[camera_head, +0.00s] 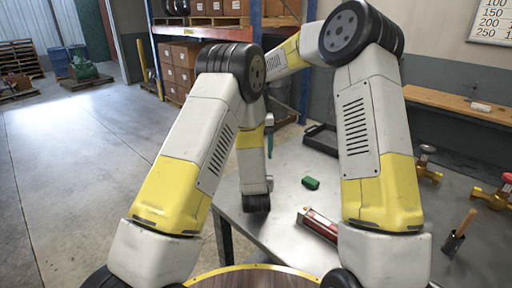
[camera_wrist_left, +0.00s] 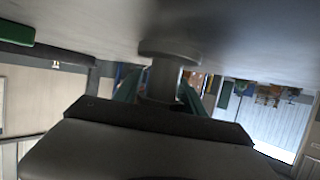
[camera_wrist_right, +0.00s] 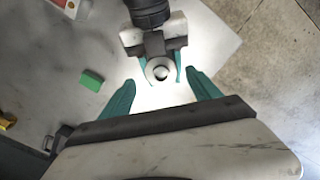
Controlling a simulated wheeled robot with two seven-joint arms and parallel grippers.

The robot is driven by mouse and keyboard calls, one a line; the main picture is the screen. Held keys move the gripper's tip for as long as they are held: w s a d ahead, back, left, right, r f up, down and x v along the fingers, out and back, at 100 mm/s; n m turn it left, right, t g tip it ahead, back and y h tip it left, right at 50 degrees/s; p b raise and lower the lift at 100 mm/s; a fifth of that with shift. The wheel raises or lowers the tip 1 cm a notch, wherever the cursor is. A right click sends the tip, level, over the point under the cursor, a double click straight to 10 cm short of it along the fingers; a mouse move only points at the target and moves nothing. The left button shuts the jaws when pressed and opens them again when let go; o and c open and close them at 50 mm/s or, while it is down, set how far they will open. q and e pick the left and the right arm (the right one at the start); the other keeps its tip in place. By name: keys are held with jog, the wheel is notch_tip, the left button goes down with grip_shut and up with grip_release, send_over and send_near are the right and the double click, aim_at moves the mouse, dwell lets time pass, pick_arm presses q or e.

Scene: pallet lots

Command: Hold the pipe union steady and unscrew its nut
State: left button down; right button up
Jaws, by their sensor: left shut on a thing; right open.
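My left gripper (camera_wrist_right: 160,62) is shut on the pipe union (camera_wrist_right: 160,73). In the right wrist view I see the union end-on, as a round grey part with a bright middle, between two short teal fingers. The left wrist view shows the union (camera_wrist_left: 168,62) side-on, a grey cylinder with a wider flange, close to the table. Its nut cannot be told apart. My right gripper (camera_wrist_right: 164,94) is open above, its teal fingers spread to either side of the union, apparently not touching it. In the head view my right gripper (camera_head: 270,145) is partly hidden and the union is hidden.
The grey table (camera_head: 285,235) holds a green block (camera_head: 310,183), a red and white box (camera_head: 318,224), and brass valves (camera_head: 490,198) at right. Concrete floor lies left of the table.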

jog(key=r+m, duration=0.1)
jog(key=m, duration=0.1)
jog(key=r+m, duration=0.1)
jog(key=m, duration=0.2)
jog(key=shift+w+r, duration=0.1)
jog(key=shift+w, duration=0.1)
jog(key=shift+f, duration=3.85)
jog(key=c, duration=1.4)
jog(key=n, duration=0.6)
jog(key=shift+c, duration=0.2)
jog(key=n, duration=0.4)
jog(key=o, duration=1.5)
jog(key=shift+o, duration=0.2)
